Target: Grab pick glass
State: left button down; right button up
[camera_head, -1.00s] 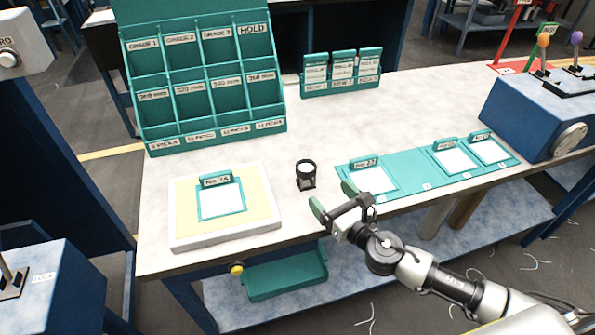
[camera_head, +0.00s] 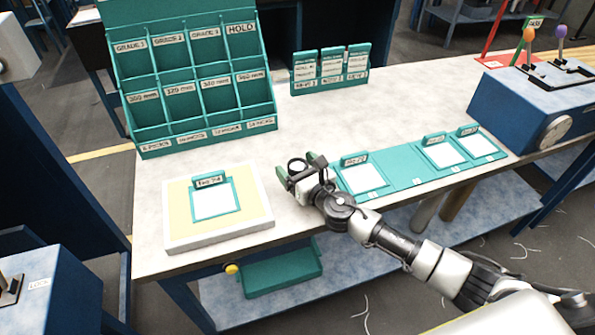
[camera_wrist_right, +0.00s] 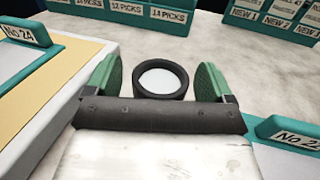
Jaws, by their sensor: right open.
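The pick glass (camera_head: 297,166) is a small black-rimmed magnifier on the table, and its round lens ring (camera_wrist_right: 161,79) shows in the right wrist view. My right gripper (camera_head: 296,170) is open, with one green-padded finger on each side of the ring. In the wrist view there is a gap between the ring and each finger, so I see no grip. The lower part of the glass is hidden behind the gripper. My left gripper is not in view.
A yellow-and-white board with the No 24 card (camera_head: 214,205) lies to the left. A green mat (camera_head: 405,182) with several cards lies to the right. A green sorting rack (camera_head: 190,80) and small card holder (camera_head: 330,72) stand behind. A blue lever box (camera_head: 535,105) is far right.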

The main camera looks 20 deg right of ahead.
jog(key=c, duration=1)
